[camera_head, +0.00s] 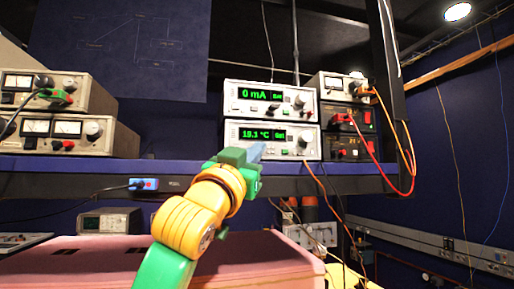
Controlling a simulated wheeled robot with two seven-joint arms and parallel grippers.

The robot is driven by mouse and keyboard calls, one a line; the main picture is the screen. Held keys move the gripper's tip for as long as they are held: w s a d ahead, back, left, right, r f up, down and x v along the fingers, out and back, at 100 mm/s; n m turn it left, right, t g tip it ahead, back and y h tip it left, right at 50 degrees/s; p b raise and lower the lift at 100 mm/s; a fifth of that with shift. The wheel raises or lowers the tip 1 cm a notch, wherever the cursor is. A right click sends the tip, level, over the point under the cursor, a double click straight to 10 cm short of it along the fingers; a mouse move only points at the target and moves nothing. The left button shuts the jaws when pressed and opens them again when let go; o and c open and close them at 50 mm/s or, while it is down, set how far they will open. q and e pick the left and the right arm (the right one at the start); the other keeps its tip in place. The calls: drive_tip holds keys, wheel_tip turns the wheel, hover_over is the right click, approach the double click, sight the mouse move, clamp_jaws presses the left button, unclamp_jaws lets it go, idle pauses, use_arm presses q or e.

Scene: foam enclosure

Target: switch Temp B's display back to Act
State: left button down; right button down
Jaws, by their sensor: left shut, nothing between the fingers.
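A white unit with a green temperature display (270,137) stands on the shelf, under a matching unit that reads 0 mA (269,103). The lower display reads about 19.1 °C. A small mode tag at its right end is too small to read surely, and so is any Temp B label. Knobs and small buttons sit on the panel to the right of the display. My left gripper (256,152) is shut and empty, at the lower left edge of the lower unit. It hides part of that edge; I cannot tell whether it touches. My right gripper is not in view.
Stacked meter units (69,92) stand at the left of the shelf (60,168). More units (347,120) with red and orange cables stand close on the right. A dark upright post (385,60) is beside them. A pink foam block (90,265) lies below.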

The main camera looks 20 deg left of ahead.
use_arm(q)
drive_tip(key=shift+f, duration=0.15)
drive_tip(key=shift+d+f+b, duration=0.2)
drive_tip(key=shift+f+b, duration=0.1)
drive_tip(key=shift+b, duration=0.15)
drive_tip(key=shift+s, duration=0.2)
drive_tip(key=s+d+b, duration=0.1)
drive_tip(key=s, duration=0.1)
drive_tip(key=s+d+b, duration=0.1)
drive_tip(key=shift+s+d, duration=0.3)
drive_tip(key=shift+s, duration=0.05)
drive_tip(key=shift+w+a, duration=0.15)
idle(0.4)
